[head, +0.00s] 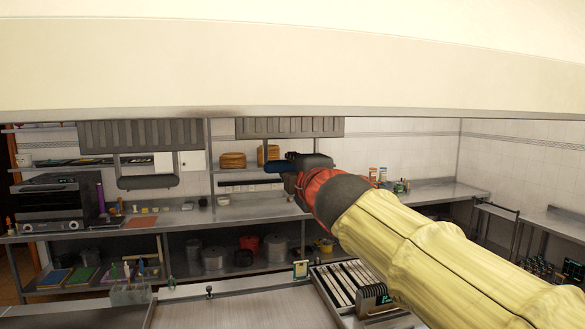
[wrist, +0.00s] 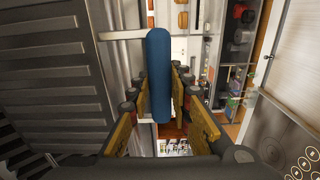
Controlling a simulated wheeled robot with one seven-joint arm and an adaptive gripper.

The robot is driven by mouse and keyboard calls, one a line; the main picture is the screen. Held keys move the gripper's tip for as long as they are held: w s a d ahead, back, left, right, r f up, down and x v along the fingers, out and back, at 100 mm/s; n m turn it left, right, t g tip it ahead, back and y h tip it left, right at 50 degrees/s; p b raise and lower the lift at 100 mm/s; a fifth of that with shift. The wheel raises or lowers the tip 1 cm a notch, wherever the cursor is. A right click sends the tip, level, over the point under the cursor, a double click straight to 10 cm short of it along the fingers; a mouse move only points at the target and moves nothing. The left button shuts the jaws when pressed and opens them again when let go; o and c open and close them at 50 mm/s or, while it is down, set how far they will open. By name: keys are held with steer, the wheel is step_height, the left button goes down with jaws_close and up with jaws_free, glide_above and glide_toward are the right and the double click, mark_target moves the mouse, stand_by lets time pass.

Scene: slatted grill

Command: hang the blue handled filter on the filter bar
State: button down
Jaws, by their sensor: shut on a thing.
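The blue handled filter is a dark grey slatted panel (head: 290,127) just under the hood's lower edge in the head view. Its blue handle (head: 278,167) hangs below it on a pale bracket. In the wrist view the blue handle (wrist: 158,75) stands upright between the fingers, with the slatted panel (wrist: 50,85) filling the left side. My gripper (head: 296,163) is shut on the blue handle, and its yellow-padded fingers (wrist: 162,90) lie either side of it. The filter bar cannot be made out clearly; the hood's edge hides the panel's top and any contact there.
A second slatted filter (head: 140,134) with a grey handle (head: 147,182) hangs to the left, apart from mine. The cream hood (head: 290,60) spans the top. Below are a steel back counter (head: 240,214), an oven (head: 55,205) and a slatted grill (head: 345,280). Open air lies between.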

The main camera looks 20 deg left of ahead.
steer(key=shift+w+a+r, duration=0.1)
steer(key=shift+w+a, duration=0.25)
steer(key=shift+w, duration=0.2)
steer(key=shift+f+b, duration=0.8)
steer(key=shift+f, duration=0.1)
stand_by(1.0)
steer(key=c, duration=1.7)
jaws_free()
steer(key=shift+c, duration=0.2)
steer(key=shift+o, duration=0.6)
steer(key=shift+o, duration=0.4)
steer(key=shift+f, duration=0.2)
steer(key=shift+s, duration=0.1)
